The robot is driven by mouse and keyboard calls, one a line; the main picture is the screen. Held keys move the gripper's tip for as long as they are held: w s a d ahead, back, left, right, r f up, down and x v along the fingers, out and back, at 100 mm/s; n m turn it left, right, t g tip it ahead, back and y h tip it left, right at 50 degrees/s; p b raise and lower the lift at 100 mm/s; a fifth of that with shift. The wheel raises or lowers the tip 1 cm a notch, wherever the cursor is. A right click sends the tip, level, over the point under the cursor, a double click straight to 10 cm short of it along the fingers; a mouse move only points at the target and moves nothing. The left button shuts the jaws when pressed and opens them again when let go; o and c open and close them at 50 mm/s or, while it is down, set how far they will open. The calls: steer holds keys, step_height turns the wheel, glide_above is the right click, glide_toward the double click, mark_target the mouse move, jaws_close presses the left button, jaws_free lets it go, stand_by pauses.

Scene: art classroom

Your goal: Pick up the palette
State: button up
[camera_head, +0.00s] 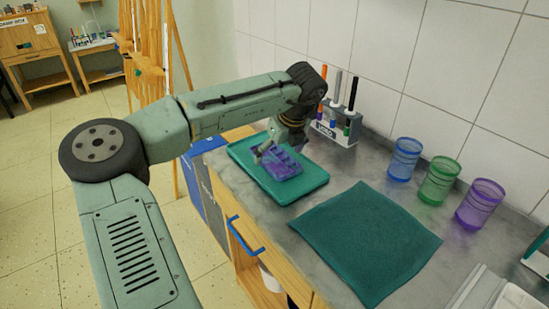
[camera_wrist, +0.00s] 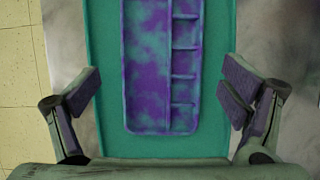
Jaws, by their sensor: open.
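The palette (camera_head: 282,167) is a purple and teal mottled rectangle with a row of small compartments along one side. It lies on a green tray (camera_head: 302,190) on the grey counter. In the wrist view the palette (camera_wrist: 150,70) lies lengthwise on the tray (camera_wrist: 215,100), ahead of and between my fingers. My gripper (camera_wrist: 160,98) is open, with one finger on each side and nothing between the pads touching the palette that I can see. In the head view my gripper (camera_head: 275,152) is over the palette's far left part and hides some of it.
A teal cloth (camera_head: 365,240) lies right of the tray. Blue (camera_head: 404,160), green (camera_head: 439,180) and purple (camera_head: 480,204) cups stand along the tiled wall. A marker rack (camera_head: 335,125) stands close behind the tray. The counter's front edge has a blue handle (camera_head: 243,238) below it.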

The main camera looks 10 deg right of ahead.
steer(key=shift+x, duration=0.8)
steer(key=shift+d, duration=0.1)
steer(key=shift+c, duration=0.3)
steer(key=c, duration=1.2)
steer(key=shift+r, duration=0.1)
